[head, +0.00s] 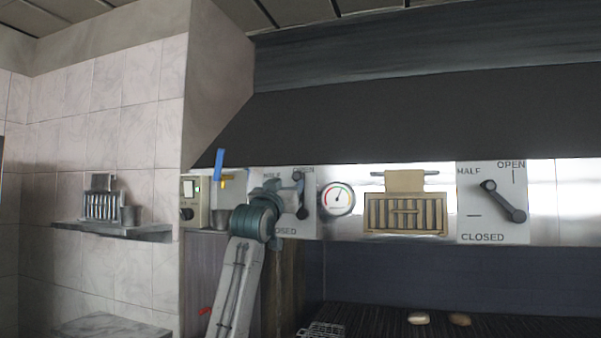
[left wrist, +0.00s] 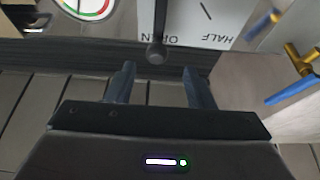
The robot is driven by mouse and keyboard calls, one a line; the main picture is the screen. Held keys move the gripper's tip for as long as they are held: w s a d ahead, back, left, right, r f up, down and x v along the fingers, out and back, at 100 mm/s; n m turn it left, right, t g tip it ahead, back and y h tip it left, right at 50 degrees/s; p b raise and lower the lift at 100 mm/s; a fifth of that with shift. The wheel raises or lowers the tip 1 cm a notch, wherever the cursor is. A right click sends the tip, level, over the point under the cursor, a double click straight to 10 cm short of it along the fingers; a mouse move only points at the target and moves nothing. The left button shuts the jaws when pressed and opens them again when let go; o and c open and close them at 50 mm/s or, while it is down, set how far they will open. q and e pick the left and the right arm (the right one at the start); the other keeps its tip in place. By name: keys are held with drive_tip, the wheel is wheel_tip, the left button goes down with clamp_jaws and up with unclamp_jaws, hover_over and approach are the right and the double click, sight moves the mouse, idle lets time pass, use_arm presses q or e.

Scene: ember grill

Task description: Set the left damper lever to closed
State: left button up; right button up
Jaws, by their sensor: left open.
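The left damper plate (head: 285,216) is partly hidden behind my left gripper in the head view. Its dark lever (head: 301,198) points up to OPEN, with its pivot low on the right. In the left wrist view, upside down, the lever's round knob (left wrist: 155,53) lies beside the OPEN label, and the HALF mark is bare. My left gripper (head: 290,188) is at the plate. Its two fingers (left wrist: 158,72) are open, one on each side of the knob's line, with the knob just past the tips. Contact cannot be told. My right gripper is not in view.
A round gauge (head: 337,199) sits just right of the left plate. The right damper lever (head: 503,201) points to HALF. A beige slatted vent (head: 405,214) lies between. A blue handle (head: 219,165) stands out left of the plate. The dark hood (head: 420,120) overhangs above.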

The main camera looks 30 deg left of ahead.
sight(297, 177)
use_arm(q)
drive_tip(key=p+x, duration=0.1)
drive_tip(key=x, duration=0.1)
drive_tip(key=p+x, duration=0.1)
drive_tip(key=x, duration=0.1)
drive_tip(key=p+x, duration=0.1)
drive_tip(key=x, duration=0.1)
drive_tip(key=shift+w+d+r, duration=0.15)
drive_tip(key=shift+d, duration=0.15)
drive_tip(key=shift+w+a+r+p, duration=0.1)
drive_tip(key=shift+w+a+p, duration=0.05)
drive_tip(key=shift+w+p, duration=0.35)
drive_tip(key=shift+w+a, duration=0.1)
drive_tip(key=shift+a, duration=0.05)
drive_tip(key=shift+c, duration=0.2)
